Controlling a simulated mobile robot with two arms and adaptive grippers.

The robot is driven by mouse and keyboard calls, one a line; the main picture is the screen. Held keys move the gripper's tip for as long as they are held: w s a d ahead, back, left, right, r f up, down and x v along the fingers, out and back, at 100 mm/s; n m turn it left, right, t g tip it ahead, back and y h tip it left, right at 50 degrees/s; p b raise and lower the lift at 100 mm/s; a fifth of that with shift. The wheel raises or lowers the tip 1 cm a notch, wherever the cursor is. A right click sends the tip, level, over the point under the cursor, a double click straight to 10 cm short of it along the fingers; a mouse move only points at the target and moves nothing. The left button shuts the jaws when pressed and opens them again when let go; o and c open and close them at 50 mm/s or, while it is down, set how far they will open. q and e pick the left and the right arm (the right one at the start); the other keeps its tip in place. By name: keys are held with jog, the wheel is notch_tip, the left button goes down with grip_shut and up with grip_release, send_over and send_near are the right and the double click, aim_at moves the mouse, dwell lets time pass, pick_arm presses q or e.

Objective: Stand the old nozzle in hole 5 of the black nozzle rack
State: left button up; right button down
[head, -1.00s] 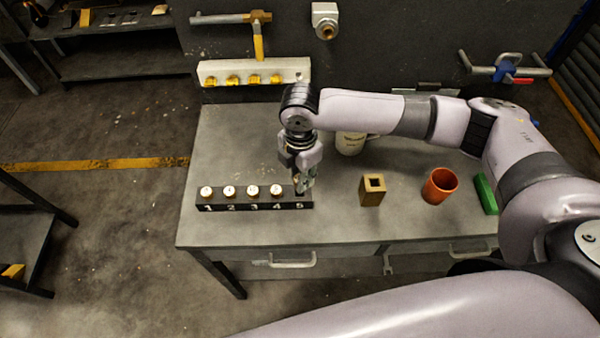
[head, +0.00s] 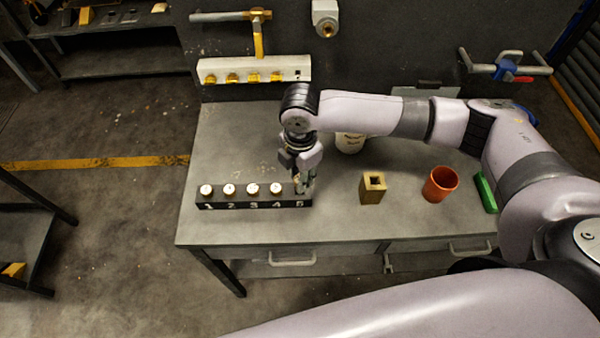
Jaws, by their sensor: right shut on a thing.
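The black nozzle rack (head: 252,205) lies near the front left of the grey workbench, numbered 1 to 5 along its front. Holes 1, 2, 3 and 4 each hold a pale-topped, brass-coloured nozzle. My right gripper (head: 304,188) points down at the rack's right end, directly over hole 5. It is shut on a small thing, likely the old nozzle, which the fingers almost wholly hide. I cannot tell whether that thing is inside the hole or just above it. My left gripper is out of view.
A brass-coloured block with a square hole (head: 373,188), an orange cup (head: 440,184) and a green block (head: 486,193) stand to the right. A white container (head: 350,143) is behind my arm. A pale wall rail (head: 253,70) holds several yellow fittings. The bench's left rear is clear.

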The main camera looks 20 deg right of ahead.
jog(key=shift+f, duration=1.85)
dwell(0.4)
jog(key=c, duration=1.3)
grip_release()
jog(key=shift+o, duration=0.7)
jog(key=shift+o, duration=1)
jog(key=shift+r, duration=0.15)
notch_tip(320, 180, up, 7)
jog(key=p, duration=0.7)
jog(key=shift+p, duration=0.3)
